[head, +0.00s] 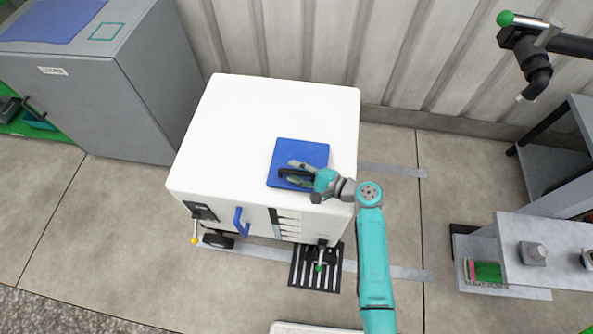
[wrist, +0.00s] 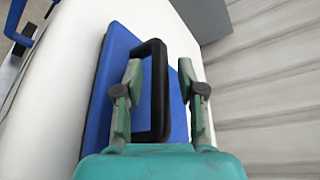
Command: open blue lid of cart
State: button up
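The white cart (head: 275,105) stands in the middle of the head view. Its square blue lid (head: 313,152) lies flat on the top near the right side and looks closed. A black handle (head: 288,175) stands on the lid. In the wrist view the blue lid (wrist: 112,75) lies below my gripper, and the black handle (wrist: 157,55) runs up from between the fingers. My gripper (head: 298,173) is open over the lid, with the left finger inside the handle's loop and the right finger outside it. In the wrist view my gripper (wrist: 160,80) shows a gap on the handle's right side.
A blue push handle (head: 240,221) is on the cart's front. A grey cabinet (head: 95,85) stands at the left, and a corrugated wall (head: 400,60) is close behind. A grey bench (head: 545,255) stands at the right, below a black pipe with a green knob (head: 505,18).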

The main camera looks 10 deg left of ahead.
grip_shut()
dwell(0.3)
